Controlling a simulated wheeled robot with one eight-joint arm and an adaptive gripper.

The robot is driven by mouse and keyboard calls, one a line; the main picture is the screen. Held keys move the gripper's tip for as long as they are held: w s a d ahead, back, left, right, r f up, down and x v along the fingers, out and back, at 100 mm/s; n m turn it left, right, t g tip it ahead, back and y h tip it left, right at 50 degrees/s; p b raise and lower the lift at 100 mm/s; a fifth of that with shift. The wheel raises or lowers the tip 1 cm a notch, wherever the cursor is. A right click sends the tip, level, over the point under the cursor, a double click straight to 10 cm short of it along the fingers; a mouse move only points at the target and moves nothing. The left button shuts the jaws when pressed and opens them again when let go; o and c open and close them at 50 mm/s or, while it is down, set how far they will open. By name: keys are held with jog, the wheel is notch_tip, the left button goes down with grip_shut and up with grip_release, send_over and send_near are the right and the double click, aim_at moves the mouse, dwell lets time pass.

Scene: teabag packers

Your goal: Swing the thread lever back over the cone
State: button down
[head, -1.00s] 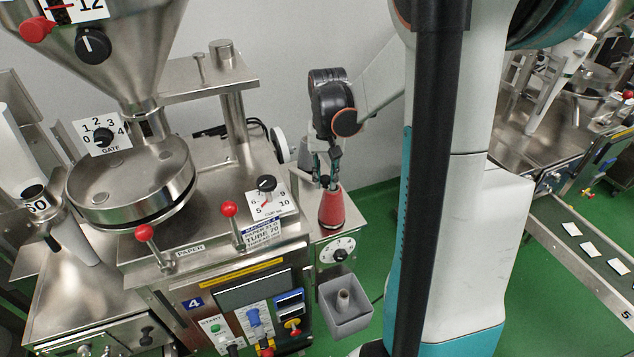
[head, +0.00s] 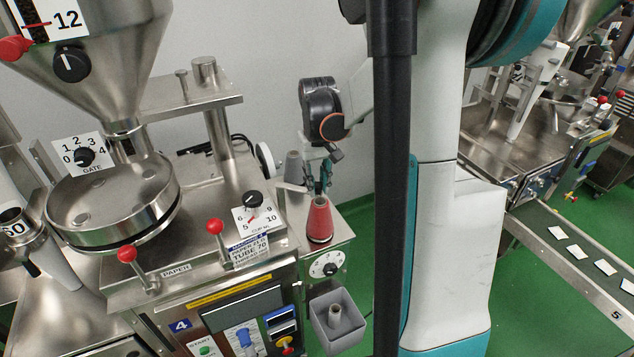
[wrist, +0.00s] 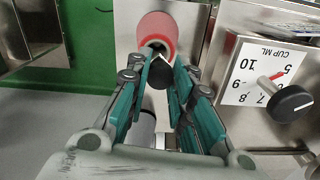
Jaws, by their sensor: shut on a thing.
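The red thread cone (head: 319,219) stands upright on the small cabinet at the machine's right side. In the wrist view the cone (wrist: 158,32) is at the top centre, just beyond my fingertips. My gripper (head: 319,186) is just above and behind the cone's tip in the head view. In the wrist view its teal fingers (wrist: 165,78) are shut on a dark knob (wrist: 157,75), which looks like the end of the thread lever. A pale metal lever arm (head: 290,187) shows left of the fingers in the head view. The fingers partly hide the knob and lever.
A grey conical piece (head: 293,167) stands just left of my fingers. The cup dial (head: 253,199) and red-knobbed levers (head: 215,227) are on the machine top to the left. A grey bin (head: 338,322) hangs in front. Green floor lies to the right.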

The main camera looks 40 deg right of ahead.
jog(key=c, duration=1.4)
grip_release()
jog(key=shift+w+d, duration=0.1)
notch_tip(320, 180, up, 12)
